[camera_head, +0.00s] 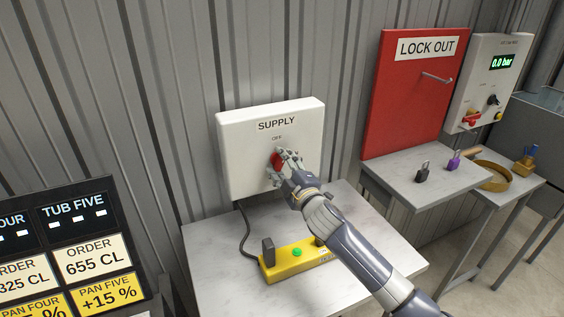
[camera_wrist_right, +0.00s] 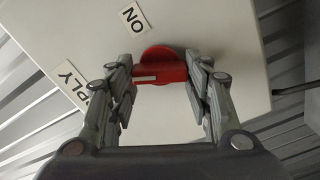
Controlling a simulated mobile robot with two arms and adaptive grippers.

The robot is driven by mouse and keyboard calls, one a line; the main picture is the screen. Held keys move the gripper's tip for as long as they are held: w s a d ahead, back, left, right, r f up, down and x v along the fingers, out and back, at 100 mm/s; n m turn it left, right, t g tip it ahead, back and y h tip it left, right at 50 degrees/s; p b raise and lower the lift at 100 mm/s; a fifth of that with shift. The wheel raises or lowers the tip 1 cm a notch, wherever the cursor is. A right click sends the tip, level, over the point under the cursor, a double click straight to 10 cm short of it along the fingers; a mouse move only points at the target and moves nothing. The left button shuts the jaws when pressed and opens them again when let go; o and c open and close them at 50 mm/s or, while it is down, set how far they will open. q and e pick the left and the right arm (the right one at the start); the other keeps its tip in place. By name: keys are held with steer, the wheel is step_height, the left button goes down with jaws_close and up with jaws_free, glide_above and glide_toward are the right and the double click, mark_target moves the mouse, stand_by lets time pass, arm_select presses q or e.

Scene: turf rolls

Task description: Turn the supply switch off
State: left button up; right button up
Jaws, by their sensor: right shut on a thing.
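The supply box (camera_head: 240,165) is a white panel on the corrugated wall, labelled SUPPLY, with OFF printed above its switch. The switch is a red rotary knob (camera_head: 277,158), partly hidden behind my right gripper (camera_head: 283,166). In the right wrist view the red knob (camera_wrist_right: 160,68) sits between the two fingers of my right gripper (camera_wrist_right: 160,74), which is shut on it. A white mark on the knob's grip bar points left there, toward the side with the SUPPLY label. An ON label (camera_wrist_right: 134,18) shows above the knob. My left gripper is not in view.
A yellow block (camera_head: 290,262) with a green button stands on the table (camera_head: 215,280) below the box. To the right are a red LOCK OUT board (camera_head: 405,105), a black padlock (camera_head: 422,173), a purple padlock (camera_head: 453,161) and a gauge box reading 0.0 bar (camera_head: 485,80).

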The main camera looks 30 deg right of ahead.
steer(key=shift+o, duration=0.2)
steer(key=n+p, duration=0.1)
steer(key=n, duration=0.3)
steer(key=shift+n, duration=0.4)
steer(key=shift+c, duration=0.2)
steer(key=o, duration=1.1)
steer(key=shift+f, duration=0.1)
steer(key=shift+s, duration=0.1)
steer(key=s, duration=1.1)
steer(key=shift+s+a, duration=0.3)
steer(key=shift+s, duration=0.05)
steer(key=shift+f, duration=0.1)
